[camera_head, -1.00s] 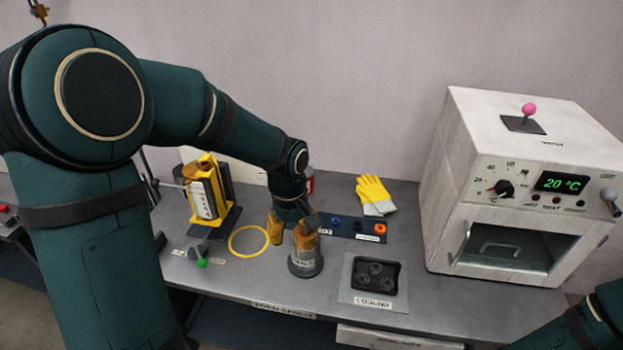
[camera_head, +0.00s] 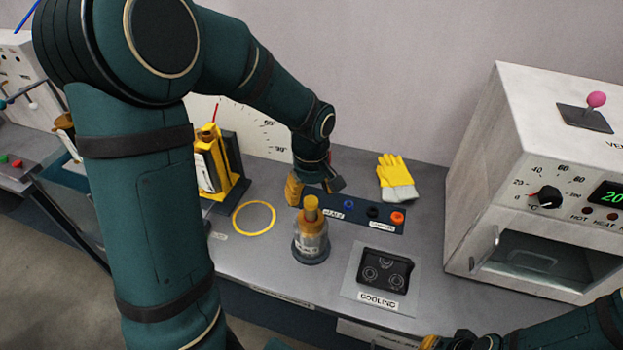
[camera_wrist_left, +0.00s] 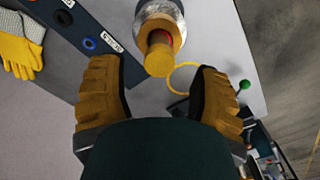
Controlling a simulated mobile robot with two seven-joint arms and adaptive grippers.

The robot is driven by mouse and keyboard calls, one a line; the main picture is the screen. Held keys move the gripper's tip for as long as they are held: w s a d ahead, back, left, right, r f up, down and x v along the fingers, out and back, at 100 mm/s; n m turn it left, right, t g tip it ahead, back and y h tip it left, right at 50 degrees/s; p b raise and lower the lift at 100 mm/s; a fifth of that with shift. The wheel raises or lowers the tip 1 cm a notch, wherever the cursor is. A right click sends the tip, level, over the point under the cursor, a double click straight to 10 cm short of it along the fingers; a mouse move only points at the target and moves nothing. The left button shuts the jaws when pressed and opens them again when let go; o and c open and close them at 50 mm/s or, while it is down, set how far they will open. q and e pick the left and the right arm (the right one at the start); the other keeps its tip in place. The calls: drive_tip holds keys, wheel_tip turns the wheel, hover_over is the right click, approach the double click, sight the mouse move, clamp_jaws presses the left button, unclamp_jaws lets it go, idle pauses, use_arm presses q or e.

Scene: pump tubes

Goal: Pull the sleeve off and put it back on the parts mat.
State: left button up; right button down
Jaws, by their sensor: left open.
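A clear-and-grey tube assembly (camera_head: 312,243) stands upright on the bench with a yellow-orange cylindrical piece (camera_head: 311,208) on its top. The piece shows in the left wrist view (camera_wrist_left: 158,55), with a red bit at its edge. I cannot tell whether this piece is the sleeve. My left gripper (camera_head: 314,188) is open and empty, just behind and above the piece; in the wrist view its fingers (camera_wrist_left: 158,75) are apart below it. The dark blue parts mat (camera_head: 361,209) lies behind, bearing blue, black and orange rings. My right gripper (camera_head: 432,342) is partly cut off at the bottom edge.
A cooling plate (camera_head: 384,272) lies right of the assembly. Yellow gloves (camera_head: 396,178) lie behind the mat. A white oven (camera_head: 545,190) fills the right side.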

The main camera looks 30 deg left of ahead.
sight(311, 201)
use_arm(q)
drive_tip(key=shift+f+b, duration=0.65)
drive_tip(key=shift+f, duration=2.55)
drive_tip(key=shift+c, duration=0.2)
clamp_jaws()
drive_tip(key=shift+r+p, duration=0.65)
drive_tip(key=shift+r, duration=0.05)
drive_tip(key=shift+r+p, duration=2.05)
drive_tip(key=shift+r, duration=0.25)
drive_tip(key=d+f+m, duration=0.6)
drive_tip(key=d+m, duration=0.3)
drive_tip(key=m, duration=0.2)
drive_tip(key=shift+d+f, duration=0.2)
drive_tip(key=shift+d, duration=0.05)
